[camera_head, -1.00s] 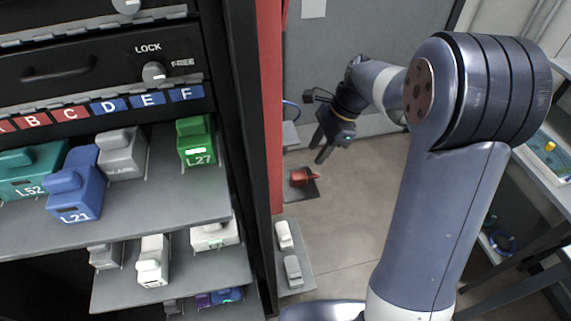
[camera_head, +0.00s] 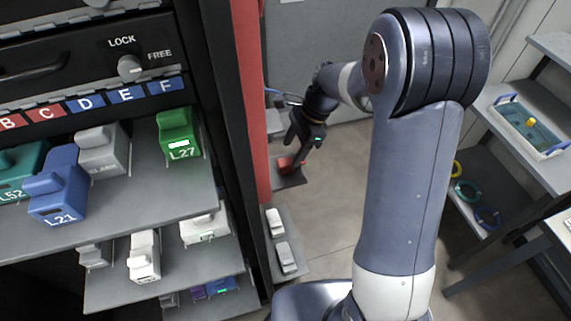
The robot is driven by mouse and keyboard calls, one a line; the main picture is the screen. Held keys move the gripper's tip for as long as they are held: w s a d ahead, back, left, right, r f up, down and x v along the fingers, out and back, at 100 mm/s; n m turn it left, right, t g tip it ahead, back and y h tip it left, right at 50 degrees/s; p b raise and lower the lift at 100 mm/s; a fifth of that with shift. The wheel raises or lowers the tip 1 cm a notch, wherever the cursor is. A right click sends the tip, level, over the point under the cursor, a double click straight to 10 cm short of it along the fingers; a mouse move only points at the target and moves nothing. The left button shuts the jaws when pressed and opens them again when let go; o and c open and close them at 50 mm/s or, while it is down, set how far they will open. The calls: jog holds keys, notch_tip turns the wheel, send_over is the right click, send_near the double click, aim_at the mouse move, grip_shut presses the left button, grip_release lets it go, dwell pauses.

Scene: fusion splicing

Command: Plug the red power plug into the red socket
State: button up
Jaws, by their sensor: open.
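A small red object (camera_head: 285,163), which looks like the red power plug, sits on a dark grey shelf (camera_head: 291,181) beside the red post. My gripper (camera_head: 294,151) is open just above and beside it, fingers pointing down. One finger overlaps the red object in the picture. I cannot tell whether they touch, and nothing shows as held. No red socket can be made out in this view.
A red post (camera_head: 250,110) and black rack frame stand left of my gripper. Grey shelves with labelled modules, such as green L27 (camera_head: 180,134) and blue L21 (camera_head: 58,188), fill the left. A tray (camera_head: 532,128) is on the right shelf. Floor between is clear.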

aim_at(288, 161)
jog(key=shift+f, duration=0.1)
jog(key=p+x, duration=0.1)
jog(key=x, duration=0.4)
jog(key=shift+s, duration=0.15)
dwell(0.3)
jog(key=c, duration=1)
jog(key=shift+d, duration=0.1)
